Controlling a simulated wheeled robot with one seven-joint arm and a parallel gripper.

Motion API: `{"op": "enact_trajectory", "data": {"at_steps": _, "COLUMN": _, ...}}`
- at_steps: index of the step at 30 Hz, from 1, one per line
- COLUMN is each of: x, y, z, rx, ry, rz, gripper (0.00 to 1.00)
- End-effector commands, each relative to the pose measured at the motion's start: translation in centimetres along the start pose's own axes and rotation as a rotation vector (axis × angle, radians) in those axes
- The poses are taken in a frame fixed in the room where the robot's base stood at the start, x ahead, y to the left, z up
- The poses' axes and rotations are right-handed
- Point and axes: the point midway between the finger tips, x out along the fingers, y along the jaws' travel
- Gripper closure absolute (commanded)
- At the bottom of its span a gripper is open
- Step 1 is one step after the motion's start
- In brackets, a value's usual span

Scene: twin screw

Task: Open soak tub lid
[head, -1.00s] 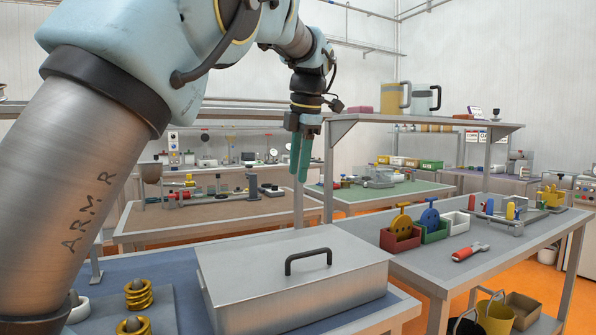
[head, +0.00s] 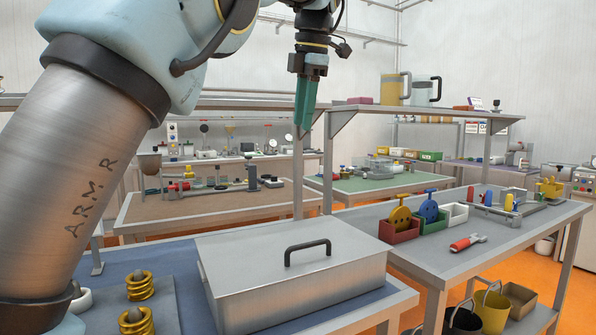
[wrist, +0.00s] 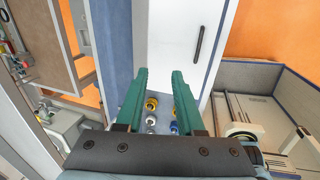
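The soak tub (head: 300,298) is a grey metal box on the near bench. Its flat lid (head: 245,255) is on and looks closed, with a black bar handle (head: 307,252) on top. In the wrist view the pale lid (wrist: 165,45) lies beyond the fingertips, and the handle (wrist: 198,44) is up and to the right of them. My gripper (head: 303,128) is raised well above the lid and touches nothing. Its green fingers are spread with nothing between them in the wrist view (wrist: 158,74).
A right-hand bench (head: 480,262) holds a red bin (head: 400,232), a green bin and a red-handled tool (head: 467,242). A raised shelf (head: 425,112) carries mugs. The air above the lid is clear.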

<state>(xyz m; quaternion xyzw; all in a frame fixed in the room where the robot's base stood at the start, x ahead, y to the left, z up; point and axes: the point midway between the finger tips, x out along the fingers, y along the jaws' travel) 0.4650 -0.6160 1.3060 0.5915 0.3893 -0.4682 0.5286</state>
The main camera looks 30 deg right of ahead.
Motion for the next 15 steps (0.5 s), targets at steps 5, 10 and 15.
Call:
{"op": "enact_trajectory", "data": {"at_steps": 5, "x": 1.1, "y": -0.5, "z": -0.3, "rx": 0.199, "ry": -0.001, "rz": -0.009, "gripper": 0.85}}
{"op": "enact_trajectory", "data": {"at_steps": 10, "x": 2.9, "y": -1.4, "z": -0.8, "rx": 0.637, "ry": -0.006, "rz": -0.021, "gripper": 1.00}}
{"op": "enact_trajectory", "data": {"at_steps": 15, "x": 4.5, "y": -2.5, "z": -1.2, "rx": 1.116, "ry": -0.014, "rz": -0.028, "gripper": 1.00}}
